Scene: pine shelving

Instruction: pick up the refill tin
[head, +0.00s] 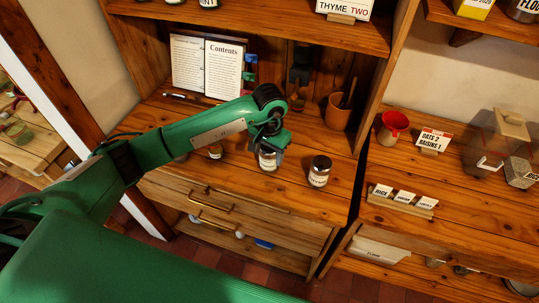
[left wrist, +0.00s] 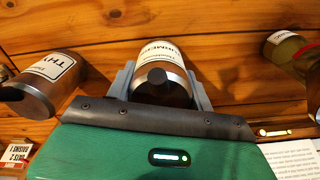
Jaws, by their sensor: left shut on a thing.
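A small metal tin with a white label (head: 267,161) stands on the wooden counter. My left gripper (head: 268,149) reaches down over it, its grey fingers on both sides. In the left wrist view the left gripper (left wrist: 160,88) is shut on this tin (left wrist: 160,52); its label is only partly readable. A second tin with a dark lid (head: 319,171) stands just to the right. In the left wrist view it shows at the left (left wrist: 40,87), its label starting "THY". A third tin (head: 215,152) is partly hidden by my arm. Which tin is the refill one is not clear.
An open book (head: 207,66) stands at the back of the counter, and a brown pot (head: 338,112) is at the back right. The counter front is clear.

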